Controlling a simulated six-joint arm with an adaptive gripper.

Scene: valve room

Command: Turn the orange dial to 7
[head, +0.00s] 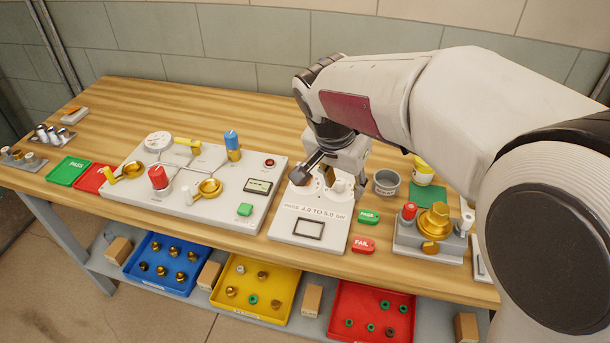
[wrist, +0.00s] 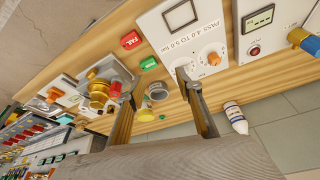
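A small orange knob (wrist: 53,97) sits on a pale plate at the left of the wrist view; no numbers are readable on it. The white test panel (head: 285,228) has a round dial (wrist: 213,58) with an orange-tinted centre and marks around it. A second round part of that panel is partly covered by a finger in the wrist view. My gripper (head: 330,180) is above the back of the panel. In the wrist view my gripper (wrist: 155,85) has its fingers wide apart with nothing between them. I cannot tell any dial's setting.
A grey cup (head: 386,184), a yellow-topped pot (head: 423,172) and a brass valve block (head: 428,238) stand right of the panel. Green PASS (head: 369,216) and red FAIL (head: 362,245) tags lie nearby. A valve board (head: 220,160) is at the left. My arm hides the right end.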

